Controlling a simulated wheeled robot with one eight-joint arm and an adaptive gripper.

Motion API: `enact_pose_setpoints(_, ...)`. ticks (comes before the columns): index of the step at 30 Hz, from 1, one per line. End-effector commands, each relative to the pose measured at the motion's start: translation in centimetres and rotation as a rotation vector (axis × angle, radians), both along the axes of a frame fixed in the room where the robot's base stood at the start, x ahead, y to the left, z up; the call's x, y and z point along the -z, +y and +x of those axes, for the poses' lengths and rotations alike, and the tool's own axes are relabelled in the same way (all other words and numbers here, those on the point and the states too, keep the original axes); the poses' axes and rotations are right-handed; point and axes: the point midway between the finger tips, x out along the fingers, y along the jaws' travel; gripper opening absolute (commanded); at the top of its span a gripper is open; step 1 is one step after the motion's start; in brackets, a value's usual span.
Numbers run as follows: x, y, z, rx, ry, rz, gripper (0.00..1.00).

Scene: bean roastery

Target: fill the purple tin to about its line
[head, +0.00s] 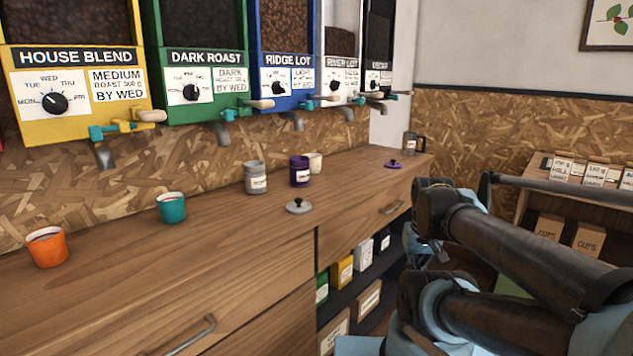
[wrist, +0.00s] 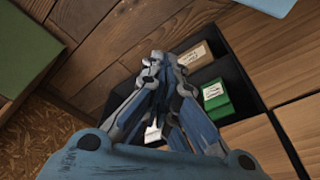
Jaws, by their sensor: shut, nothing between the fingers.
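The purple tin (head: 299,171) stands upright on the wooden counter, under the blue Ridge Lot dispenser (head: 287,50) and a little right of its spout. It has a white label; its inside cannot be seen. A purple lid (head: 393,164) with a knob lies on the counter to the right. Dispensers have lever taps above the counter. In the wrist view my gripper (wrist: 158,62) is shut and empty, pointing toward the shelf below the counter, away from the tin. In the head view my folded arm is at the right, and the gripper is not clearly visible there.
A grey tin (head: 255,178), its grey lid (head: 299,206), a cream cup (head: 315,163), a teal cup (head: 172,208) and an orange cup (head: 47,247) stand on the counter. A grinder-like jar (head: 410,143) is at the far end. The counter front is clear.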

Motion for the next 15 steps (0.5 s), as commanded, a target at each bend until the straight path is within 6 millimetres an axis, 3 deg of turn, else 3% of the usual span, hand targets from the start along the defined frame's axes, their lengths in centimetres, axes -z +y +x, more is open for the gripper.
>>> enact_pose_setpoints(11, -0.3, 0.1, 0.2, -0.008, 0.000, -0.001, 0.00)
enact_pose_setpoints(15, -2.4, 0.3, 1.2, -0.061, 0.004, -0.009, 0.00)
